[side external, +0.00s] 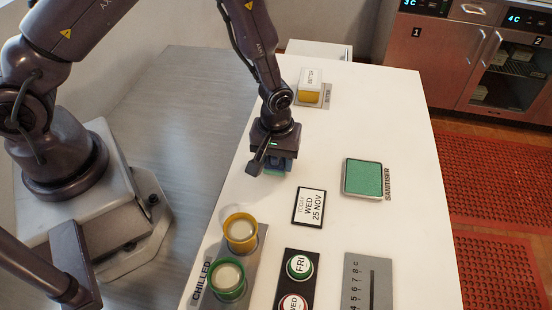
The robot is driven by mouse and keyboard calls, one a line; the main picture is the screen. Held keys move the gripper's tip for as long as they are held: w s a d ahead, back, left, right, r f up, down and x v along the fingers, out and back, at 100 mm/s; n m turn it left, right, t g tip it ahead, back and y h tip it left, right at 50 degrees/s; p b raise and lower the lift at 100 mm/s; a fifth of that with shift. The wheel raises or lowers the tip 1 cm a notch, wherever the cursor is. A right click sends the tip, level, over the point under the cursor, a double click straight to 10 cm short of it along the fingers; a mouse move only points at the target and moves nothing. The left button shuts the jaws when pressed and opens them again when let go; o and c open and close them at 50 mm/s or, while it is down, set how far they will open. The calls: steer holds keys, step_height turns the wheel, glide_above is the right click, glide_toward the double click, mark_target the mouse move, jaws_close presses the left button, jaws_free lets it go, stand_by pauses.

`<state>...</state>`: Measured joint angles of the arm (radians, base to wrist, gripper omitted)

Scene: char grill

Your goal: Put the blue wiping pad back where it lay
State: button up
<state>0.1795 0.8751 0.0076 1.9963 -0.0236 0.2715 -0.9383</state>
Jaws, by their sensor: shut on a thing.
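My gripper (272,170) points down low over the white worktop (330,140), left of the middle of the counter. It is shut on the blue wiping pad (283,165), of which only a small dark blue part shows between and beside the fingers. The fingers hide most of the pad, and I cannot tell whether it touches the worktop. A shallow square steel tray (346,180) with a green inside lies to the right, beside the word SANITISER.
A date card (309,206) lies in front of the gripper. Yellow-rimmed (240,231) and green-rimmed (228,278) tubs stand in the CHILLED holder.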

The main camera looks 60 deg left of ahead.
steer(key=shift+f, duration=0.35)
steer(key=o, duration=1)
steer(key=shift+c, duration=0.2)
steer(key=shift+r, duration=0.1)
step_height(320, 180, up, 12)
steer(key=shift+r, duration=0.2)
steer(key=s+a+r+m+t, duration=0.1)
steer(key=s+r+m, duration=0.1)
steer(key=r, duration=0.5)
steer(key=s+a+r+m+t, duration=0.1)
steer(key=s+a+r+m, duration=0.1)
steer(key=r, duration=0.4)
steer(key=s+a+r+m+t, duration=0.3)
steer(key=s+r+m, duration=0.2)
steer(key=s+r, duration=0.4)
steer(key=shift+s+r+t, duration=0.15)
steer(key=shift+s+t, duration=0.15)
steer(key=shift+s, duration=0.85)
